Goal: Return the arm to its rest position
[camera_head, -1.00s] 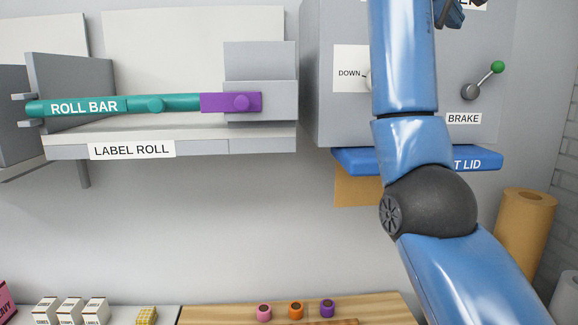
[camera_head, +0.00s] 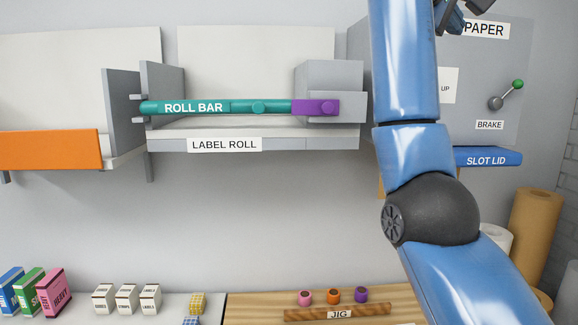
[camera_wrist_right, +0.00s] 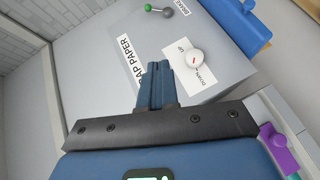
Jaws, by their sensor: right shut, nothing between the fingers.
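My right arm rises through the right half of the head view, a blue limb with a dark joint. My right gripper (camera_head: 450,18) is only partly visible at the top edge there. In the right wrist view the gripper's blue fingers (camera_wrist_right: 156,84) are together and empty, in front of the grey paper unit (camera_wrist_right: 215,45). A white knob (camera_wrist_right: 194,59) on its up/down plate shows just right of the fingertips, and I cannot tell how far apart they are. My left gripper is not in view.
The grey unit carries a green-tipped brake lever (camera_head: 507,94) and a blue slot lid (camera_head: 488,157). Left of my arm is the label roll shelf (camera_head: 300,143) with a teal roll bar (camera_head: 215,107). Below are a wooden board (camera_head: 405,306), small boxes (camera_head: 126,298) and paper rolls (camera_head: 536,230).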

